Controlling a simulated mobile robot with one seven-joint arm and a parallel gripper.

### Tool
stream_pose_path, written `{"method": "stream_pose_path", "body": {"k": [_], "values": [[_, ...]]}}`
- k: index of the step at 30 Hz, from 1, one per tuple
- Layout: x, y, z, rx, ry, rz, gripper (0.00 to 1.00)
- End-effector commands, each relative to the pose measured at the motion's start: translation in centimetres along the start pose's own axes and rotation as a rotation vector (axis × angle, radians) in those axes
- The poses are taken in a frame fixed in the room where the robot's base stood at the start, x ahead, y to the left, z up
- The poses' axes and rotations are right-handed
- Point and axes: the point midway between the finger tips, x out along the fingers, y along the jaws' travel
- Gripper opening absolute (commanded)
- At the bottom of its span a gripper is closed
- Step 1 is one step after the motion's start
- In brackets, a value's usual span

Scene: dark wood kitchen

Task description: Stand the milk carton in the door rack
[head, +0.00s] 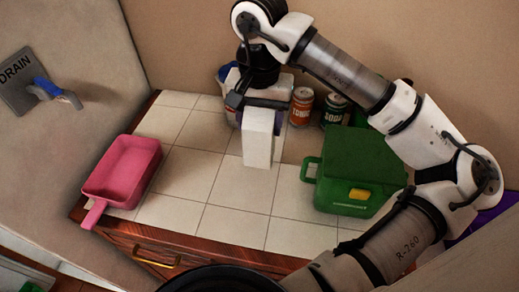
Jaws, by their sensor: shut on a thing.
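The plain white milk carton (258,148) is upright over the tiled counter, in the middle of the head view. My gripper (260,118) comes down from above and is shut on its upper part. The gripper hides the carton's top. I cannot tell whether the carton's base touches the tiles or hangs just above them. I cannot make out the door rack in this view.
A pink pan (124,168) lies at the counter's left. Cans marked tonic (302,107) and soda (335,108) stand behind, right of the carton. A green box (358,170) with a yellow latch stands at right. The front-middle tiles are clear.

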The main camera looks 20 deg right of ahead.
Motion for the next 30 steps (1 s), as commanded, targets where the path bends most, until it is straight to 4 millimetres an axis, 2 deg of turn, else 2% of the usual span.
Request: {"method": "stream_pose_path", "body": {"k": [1, 8, 15, 17, 30], "values": [[0.7, 0.0, 0.0, 0.000, 0.001, 0.000, 0.10], [1.9, 0.0, 0.0, 0.000, 0.002, 0.000, 0.10], [6.0, 0.0, 0.0, 0.000, 0.000, -0.001, 0.10], [6.7, 0.0, 0.0, 0.000, 0.001, -0.001, 0.10], [7.1, 0.0, 0.0, 0.000, 0.002, 0.000, 0.10]]}}
